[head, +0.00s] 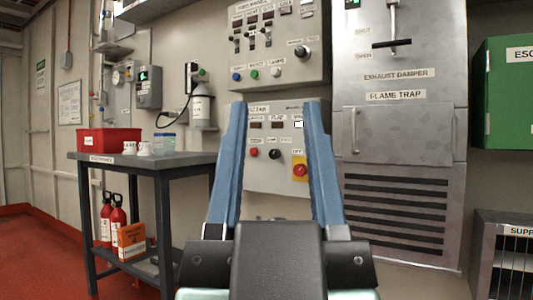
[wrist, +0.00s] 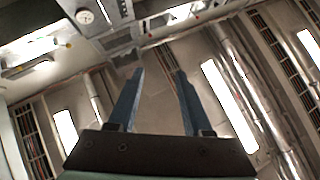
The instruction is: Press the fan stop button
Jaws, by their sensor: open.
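The lower wall panel (head: 262,180) carries a small red button (head: 254,152), a black knob or button (head: 274,153) and a larger red button (head: 299,169) on a yellow plate. The labels are too small to read, so I cannot tell which is the fan stop button. My gripper (head: 275,104) is open and empty, its two blue fingers spread in front of this panel and apart from the buttons. In the wrist view my gripper (wrist: 160,72) points toward the ceiling area, with no button between its fingers.
An upper panel (head: 275,90) has a blue button (head: 236,76), a green one (head: 254,74) and a black knob (head: 302,52). The flame trap cabinet (head: 400,130) stands right. A dark table (head: 185,157) with a red bin (head: 108,141) stands left. Red floor (head: 40,250) is open at far left.

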